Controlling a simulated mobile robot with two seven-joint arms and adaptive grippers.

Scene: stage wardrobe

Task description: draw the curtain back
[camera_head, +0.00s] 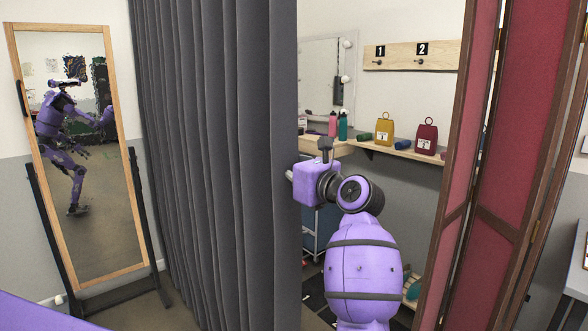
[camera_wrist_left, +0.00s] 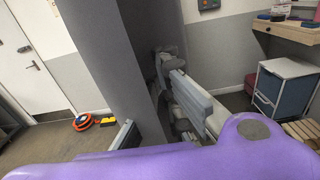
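The dark grey curtain (camera_head: 215,140) hangs in long folds across the left and middle of the head view, its free edge just right of centre. In the left wrist view the curtain (camera_wrist_left: 105,65) stands like a column between the fingers of my left gripper (camera_wrist_left: 158,120). The fingers are wide apart, one on each side of it, with a gap showing by the right finger. Any contact with the cloth is unclear. In the head view one of my arms reaches up to the curtain's free edge, its fingers mostly hidden there. My right gripper cannot be made out.
A framed mirror (camera_head: 80,150) stands left of the curtain. A red folding screen (camera_head: 520,130) stands close on the right. Behind are a shelf with bags and bottles, and a drawer unit (camera_wrist_left: 283,88). An orange coil (camera_wrist_left: 82,122) lies on the floor near a white door (camera_wrist_left: 28,70).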

